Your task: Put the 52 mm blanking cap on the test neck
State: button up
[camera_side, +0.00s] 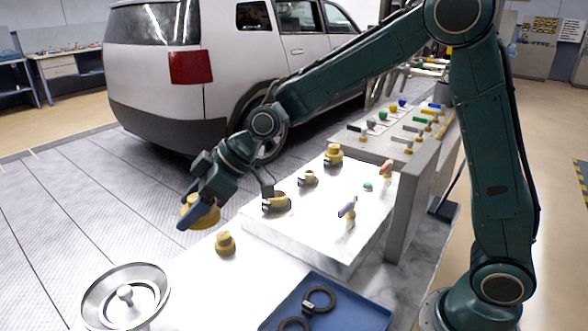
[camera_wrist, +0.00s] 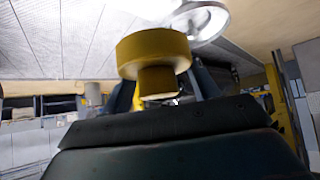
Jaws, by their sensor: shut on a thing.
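My gripper (camera_side: 190,214) is shut on a wide yellow cap (camera_side: 206,214), held in the air beyond the left edge of the white bench. In the wrist view the cap (camera_wrist: 152,50) shows a broad disc with a narrower round stub, between the gripper's fingers (camera_wrist: 165,88). A shiny metal bowl (camera_side: 151,308) with a small knob at its centre stands at the front left, apart from the cap. Part of a bowl (camera_wrist: 208,22) shows behind the cap in the wrist view. I cannot tell which thing is the test neck.
A small yellow cap-like piece (camera_side: 225,244) stands on the bench near the gripper. Several yellow fittings, one of them (camera_side: 333,155), stand on a raised white block (camera_side: 310,235). A blue tray (camera_side: 350,316) with black rings lies at the front. A car stands behind.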

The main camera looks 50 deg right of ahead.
jog(key=w+d+f+m+t+h, duration=0.1)
jog(key=w+d+m+h, duration=0.1)
jog(key=d, duration=1.1)
jog(key=w+d+f+m+t+h, duration=0.1)
jog(key=d+m, duration=0.3)
jog(key=d, duration=1)
jog(key=shift+w+f+m+t+h, duration=0.3)
jog(key=shift+w+f+t+h, duration=0.1)
jog(key=shift+w+f+h, duration=0.25)
jog(key=shift+s+r, duration=0.1)
jog(key=shift+f, duration=2.85)
jog(key=shift+f, duration=1.4)
jog(key=shift+r, duration=0.15)
jog(key=shift+r, duration=0.75)
jog(key=shift+r, duration=0.1)
